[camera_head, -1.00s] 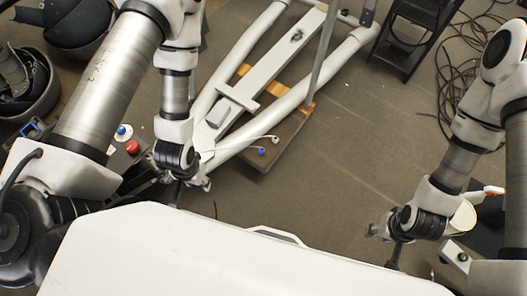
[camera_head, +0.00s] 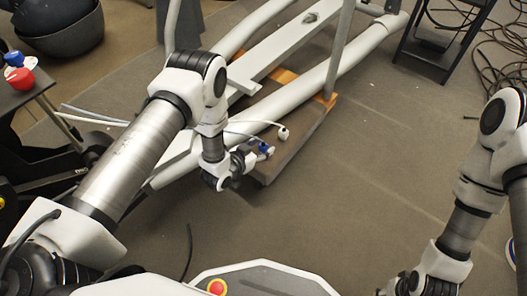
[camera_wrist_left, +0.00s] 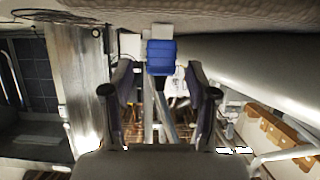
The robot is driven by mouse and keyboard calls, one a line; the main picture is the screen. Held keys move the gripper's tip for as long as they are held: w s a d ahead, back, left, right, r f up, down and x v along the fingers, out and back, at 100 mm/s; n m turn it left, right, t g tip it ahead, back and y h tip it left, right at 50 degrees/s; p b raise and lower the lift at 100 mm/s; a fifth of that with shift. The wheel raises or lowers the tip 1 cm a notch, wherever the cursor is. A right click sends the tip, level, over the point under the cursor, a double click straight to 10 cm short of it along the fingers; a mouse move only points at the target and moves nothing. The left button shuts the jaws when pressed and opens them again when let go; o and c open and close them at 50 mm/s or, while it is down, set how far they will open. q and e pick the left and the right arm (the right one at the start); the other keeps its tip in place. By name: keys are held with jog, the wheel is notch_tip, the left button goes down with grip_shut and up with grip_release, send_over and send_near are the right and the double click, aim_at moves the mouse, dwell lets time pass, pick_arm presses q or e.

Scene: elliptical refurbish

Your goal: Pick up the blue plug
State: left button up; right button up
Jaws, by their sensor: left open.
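The blue plug (camera_head: 264,148) hangs at the end of a white cable beside the elliptical's frame, in the head view. My left gripper (camera_head: 255,155) is right at it, and part of the plug is hidden there. In the left wrist view the blue plug (camera_wrist_left: 160,57) has a white part above it. It lies between the lines of the two spread fingers (camera_wrist_left: 160,78), at about their tips, with space on both sides. The left gripper is open and holds nothing. My right gripper (camera_head: 402,286) is at the bottom edge of the head view, its fingers not clearly seen.
A white plug (camera_head: 283,133) on another cable is close behind the blue one. The elliptical's grey tubes (camera_head: 305,92) and a brown board (camera_head: 318,118) lie beside my left gripper. A black stand (camera_head: 440,40) is at the back right. Open floor (camera_head: 370,180) lies to the right.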

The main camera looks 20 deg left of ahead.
aim_at(262, 151)
pick_arm(q)
jog(key=f, duration=0.1)
jog(key=w+f, duration=0.1)
jog(key=f+b, duration=0.1)
jog(key=shift+w+d, duration=0.15)
jog(key=shift+d, duration=0.1)
jog(key=shift+w, duration=0.15)
jog(key=shift+r+p, duration=0.3)
grip_shut()
